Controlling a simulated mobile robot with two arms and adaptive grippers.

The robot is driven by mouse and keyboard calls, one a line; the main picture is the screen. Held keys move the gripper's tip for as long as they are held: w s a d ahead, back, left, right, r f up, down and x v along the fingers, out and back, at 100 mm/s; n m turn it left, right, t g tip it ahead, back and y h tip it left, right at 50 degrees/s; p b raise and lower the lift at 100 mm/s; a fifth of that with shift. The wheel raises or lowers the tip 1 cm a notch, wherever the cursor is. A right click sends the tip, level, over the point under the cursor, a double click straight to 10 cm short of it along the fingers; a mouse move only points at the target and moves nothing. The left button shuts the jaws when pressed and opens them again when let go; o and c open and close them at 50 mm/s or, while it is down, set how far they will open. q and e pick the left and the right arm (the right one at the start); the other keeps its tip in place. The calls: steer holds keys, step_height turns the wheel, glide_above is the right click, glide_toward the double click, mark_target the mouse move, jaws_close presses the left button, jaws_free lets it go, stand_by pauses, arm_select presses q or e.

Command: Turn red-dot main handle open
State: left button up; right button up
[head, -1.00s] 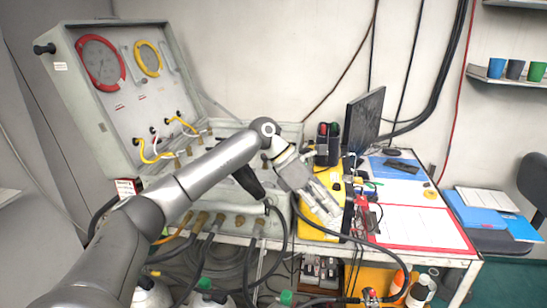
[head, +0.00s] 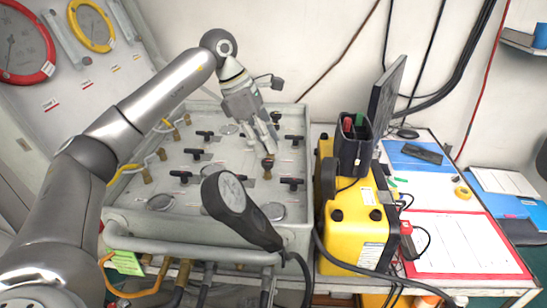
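The grey panel case (head: 214,205) lies open, with several black T-shaped valve handles on its face. One handle with a dark reddish knob (head: 268,163) stands right of the middle; I cannot make out a clear red dot on it. My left gripper (head: 270,150) points down just above this handle, fingers slightly apart. Nothing shows between the fingers, and whether the tips touch the handle is unclear. Other black handles stand at the right (head: 292,183) and left (head: 184,176). My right gripper is not in view.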

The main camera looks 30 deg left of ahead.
mark_target(287, 179)
arm_select(q)
steer(key=x, duration=0.2)
steer(key=p+x, duration=0.1)
steer(key=x, duration=0.1)
steer(key=d+x, duration=0.1)
steer(key=x, duration=0.2)
steer(key=shift+s+p, duration=0.3)
steer(key=shift+p, duration=0.05)
steer(key=x, duration=0.3)
steer(key=shift+w, duration=0.1)
steer(key=c, duration=0.5)
jaws_close()
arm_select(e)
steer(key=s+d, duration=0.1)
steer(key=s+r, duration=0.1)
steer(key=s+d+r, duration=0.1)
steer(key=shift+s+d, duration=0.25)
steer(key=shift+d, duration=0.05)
